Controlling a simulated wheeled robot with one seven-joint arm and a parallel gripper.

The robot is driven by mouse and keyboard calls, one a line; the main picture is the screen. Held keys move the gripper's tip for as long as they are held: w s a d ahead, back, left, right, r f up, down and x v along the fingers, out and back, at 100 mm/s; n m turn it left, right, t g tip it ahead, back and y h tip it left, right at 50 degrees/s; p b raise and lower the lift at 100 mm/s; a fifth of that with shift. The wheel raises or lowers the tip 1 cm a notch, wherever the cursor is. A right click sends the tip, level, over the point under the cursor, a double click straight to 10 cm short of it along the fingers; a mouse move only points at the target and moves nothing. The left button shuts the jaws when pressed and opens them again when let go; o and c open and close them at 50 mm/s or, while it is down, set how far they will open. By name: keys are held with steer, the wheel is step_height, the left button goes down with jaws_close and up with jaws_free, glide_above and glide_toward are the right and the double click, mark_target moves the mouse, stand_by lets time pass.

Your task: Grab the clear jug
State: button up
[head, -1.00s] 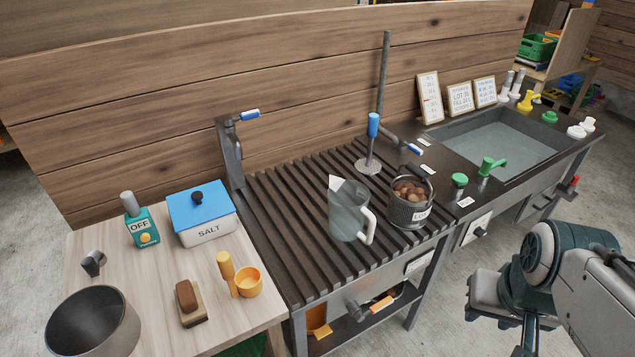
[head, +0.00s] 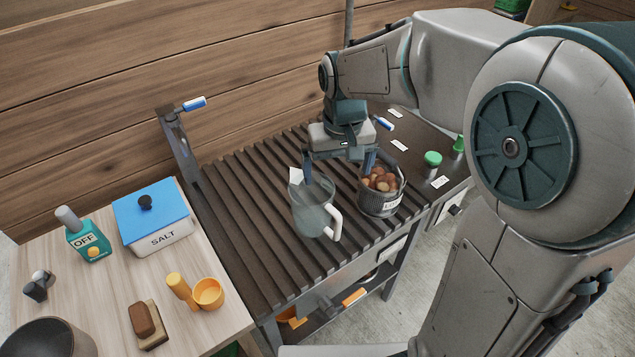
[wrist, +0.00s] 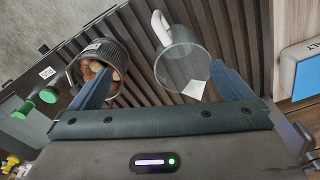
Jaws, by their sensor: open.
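The clear jug (head: 313,211) stands upright on the dark slatted top, its white handle toward the right front. In the wrist view the jug (wrist: 181,68) lies between and beyond the two blue fingers, nearer the right one. My gripper (head: 339,172) is open and empty, pointing down above the jug and the chestnut basket. In the wrist view my gripper (wrist: 165,90) has its left finger over the chestnut basket (wrist: 104,53). Whether a finger touches the jug or the basket cannot be told.
The metal basket of chestnuts (head: 379,202) stands close to the right of the jug. A salt box (head: 155,227), a teal OFF bottle (head: 88,243) and an orange cup (head: 208,293) are on the wooden table at left. The slatted top (head: 248,215) is clear left of the jug.

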steer(key=w+a+f+n, duration=0.1)
steer(key=w+a+f, duration=0.1)
steer(key=w+a, duration=0.25)
steer(key=p, duration=0.1)
glide_above(319, 213)
steer(key=w+a, duration=0.1)
steer(key=w, duration=0.2)
step_height(319, 213, down, 8)
steer(key=shift+g, duration=0.4)
steer(key=shift+s+f+p, duration=0.1)
steer(key=shift+f+p, duration=0.6)
steer(key=shift+f, duration=2.15)
steer(key=shift+c, duration=0.3)
steer(key=c, duration=0.6)
steer(key=shift+c, duration=0.2)
steer(key=shift+r, duration=0.15)
